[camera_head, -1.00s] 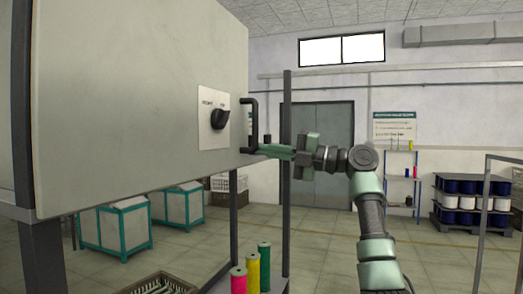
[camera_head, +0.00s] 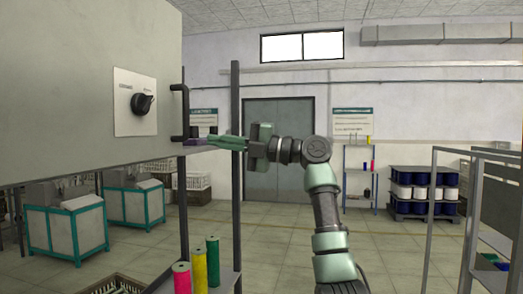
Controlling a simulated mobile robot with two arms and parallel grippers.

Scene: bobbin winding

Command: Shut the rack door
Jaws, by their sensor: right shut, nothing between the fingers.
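A large pale grey door panel (camera_head: 60,60) fills the left of the view. It carries a plate with a black knob (camera_head: 142,104) and, by its right edge, a black bar handle (camera_head: 182,108). My right gripper (camera_head: 212,141) reaches in from the right, shut and empty, its green fingers pointing left near the handle's lower end. I cannot tell whether the fingertips touch the handle or the panel. The dark rack post (camera_head: 236,195) stands behind, to the right of the handle. My left gripper is out of view.
Pink, yellow and green bobbins (camera_head: 213,262) stand on a low shelf below my right gripper. Teal-framed bins (camera_head: 65,228) stand at left behind the panel. A metal frame (camera_head: 455,220) stands at right. The floor in the middle is open.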

